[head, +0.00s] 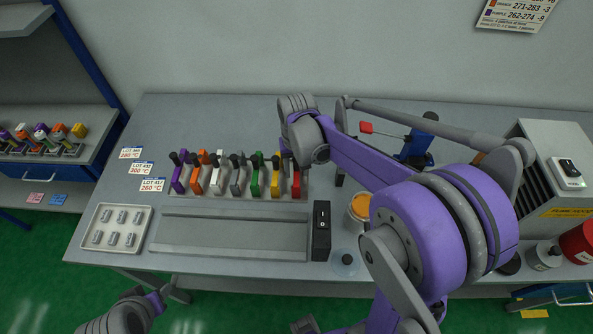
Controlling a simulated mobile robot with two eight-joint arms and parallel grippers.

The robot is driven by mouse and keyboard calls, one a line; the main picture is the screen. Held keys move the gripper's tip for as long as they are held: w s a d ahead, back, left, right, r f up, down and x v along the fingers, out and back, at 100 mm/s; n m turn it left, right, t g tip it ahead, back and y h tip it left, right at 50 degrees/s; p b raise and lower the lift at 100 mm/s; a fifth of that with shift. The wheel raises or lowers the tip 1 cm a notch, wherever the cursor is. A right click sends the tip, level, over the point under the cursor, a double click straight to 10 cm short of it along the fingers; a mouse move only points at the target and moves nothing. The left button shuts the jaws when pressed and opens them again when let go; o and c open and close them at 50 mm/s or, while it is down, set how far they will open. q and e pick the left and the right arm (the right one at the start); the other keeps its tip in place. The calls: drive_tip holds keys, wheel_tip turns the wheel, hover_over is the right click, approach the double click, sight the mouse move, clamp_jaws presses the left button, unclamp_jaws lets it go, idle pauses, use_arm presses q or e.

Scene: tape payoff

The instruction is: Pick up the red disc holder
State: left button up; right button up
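The red disc holder (296,184) stands upright at the right end of a row of coloured holders in a grey rack on the table. Its upper part is partly covered by my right wrist. My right gripper (298,158) is at the top of the red holder, with the arm reaching in from the right. Its fingertips are mostly hidden by the wrist, so I cannot tell whether they are open or touch the holder. My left arm shows at the bottom left, below the table's front edge, with its gripper (160,297) small and unclear.
Yellow (275,181) and green (255,183) holders stand close on the left. A black switch box (321,231) and an orange-topped jar (358,208) are at the front right. A tray of metal pieces (95,222) lies left. A blue stand (417,146) is behind my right arm.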

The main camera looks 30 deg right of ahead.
clamp_jaws()
drive_tip(key=shift+r, duration=0.1)
